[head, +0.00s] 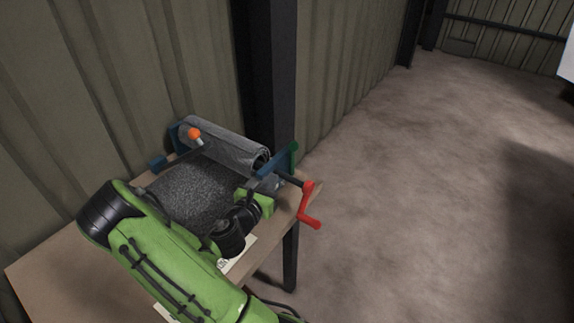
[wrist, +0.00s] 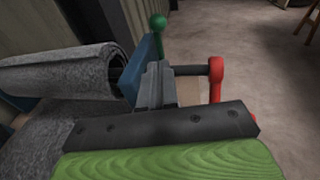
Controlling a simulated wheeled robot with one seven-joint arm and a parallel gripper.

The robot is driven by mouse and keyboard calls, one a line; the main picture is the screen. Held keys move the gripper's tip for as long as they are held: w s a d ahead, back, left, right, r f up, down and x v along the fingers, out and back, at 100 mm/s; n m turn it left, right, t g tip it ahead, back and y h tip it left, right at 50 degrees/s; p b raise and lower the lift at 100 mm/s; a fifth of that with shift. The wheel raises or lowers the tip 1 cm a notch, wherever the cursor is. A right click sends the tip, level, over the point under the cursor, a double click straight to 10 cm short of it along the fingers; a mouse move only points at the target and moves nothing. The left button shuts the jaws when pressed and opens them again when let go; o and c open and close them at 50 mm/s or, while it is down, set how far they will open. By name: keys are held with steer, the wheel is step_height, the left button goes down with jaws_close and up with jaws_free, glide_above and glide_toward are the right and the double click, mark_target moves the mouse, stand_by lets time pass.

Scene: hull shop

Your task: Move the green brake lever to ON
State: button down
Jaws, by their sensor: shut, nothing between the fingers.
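The green brake lever (wrist: 158,38) stands upright with a round knob, beyond my fingertips in the wrist view. In the head view it shows as a small green part (head: 294,149) by the blue end plate (head: 280,164) of the roller stand. My gripper (wrist: 154,82) is shut and empty, close beside the blue plate and short of the lever. In the head view my gripper (head: 271,184) is over the right end of the stand, partly hidden by my arm. No ON marking is readable.
A red crank (head: 308,200) sticks out to the right, near my fingers. A grey roll (head: 222,146) lies between the blue plates, its loose sheet spread over the wooden bench (head: 60,265). An orange knob (head: 194,133) stands at the left. Open floor lies right of the bench.

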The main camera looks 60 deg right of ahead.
mark_target(292, 150)
steer(key=d+p, duration=0.1)
steer(key=d, duration=0.4)
steer(key=d+p, duration=0.1)
steer(key=d, duration=0.5)
steer(key=shift+w+d, duration=0.2)
steer(key=shift+d, duration=0.05)
